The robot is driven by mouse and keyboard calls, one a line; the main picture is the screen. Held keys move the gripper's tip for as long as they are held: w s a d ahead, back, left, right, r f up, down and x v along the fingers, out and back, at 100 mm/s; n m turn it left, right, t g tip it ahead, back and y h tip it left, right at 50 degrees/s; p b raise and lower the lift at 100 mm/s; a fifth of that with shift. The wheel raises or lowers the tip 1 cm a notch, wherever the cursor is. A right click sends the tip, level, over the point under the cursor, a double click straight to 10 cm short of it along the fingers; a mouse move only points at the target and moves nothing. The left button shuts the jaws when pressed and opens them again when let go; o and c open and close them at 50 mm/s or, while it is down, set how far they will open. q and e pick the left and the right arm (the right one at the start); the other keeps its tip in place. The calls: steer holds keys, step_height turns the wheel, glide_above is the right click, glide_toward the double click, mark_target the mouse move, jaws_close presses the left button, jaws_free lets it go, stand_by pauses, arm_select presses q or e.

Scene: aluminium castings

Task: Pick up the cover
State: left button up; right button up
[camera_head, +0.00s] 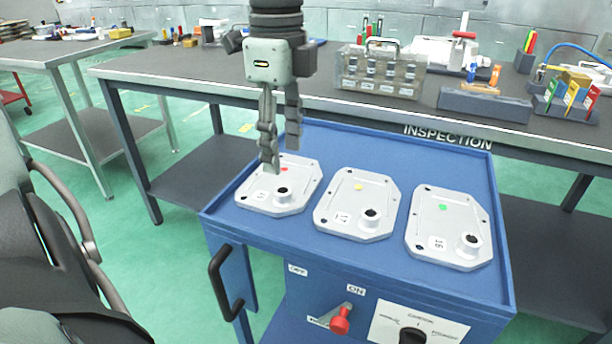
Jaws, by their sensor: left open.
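Three flat silver cast covers lie in a row on the blue cart top (335,138). The left cover (300,173) has a red dot, the middle cover (335,207) a yellow dot and the right cover (470,205) a green dot. Each has a raised round boss and a small numbered label. My left gripper (281,155) hangs from above, pointing down, over the left cover. Its jaws are open with nothing between them. One fingertip hides part of that cover's far edge; I cannot tell whether it touches. My right gripper is not in view.
Behind the cart, a grey inspection bench (200,68) holds a clear bin (380,72), a grey block (485,104) and colored tools. The cart has a handle (222,285) and a red-knobbed lever (340,322). A black chair-like object (50,240) stands at left.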

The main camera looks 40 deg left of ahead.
mark_target(281, 178)
arm_select(q)
steer(key=f, duration=0.4)
steer(key=f+p, duration=0.1)
steer(key=f, duration=0.1)
steer(key=shift+a+f, duration=0.25)
steer(key=shift+a, duration=0.05)
steer(key=shift+f, duration=0.55)
jaws_close()
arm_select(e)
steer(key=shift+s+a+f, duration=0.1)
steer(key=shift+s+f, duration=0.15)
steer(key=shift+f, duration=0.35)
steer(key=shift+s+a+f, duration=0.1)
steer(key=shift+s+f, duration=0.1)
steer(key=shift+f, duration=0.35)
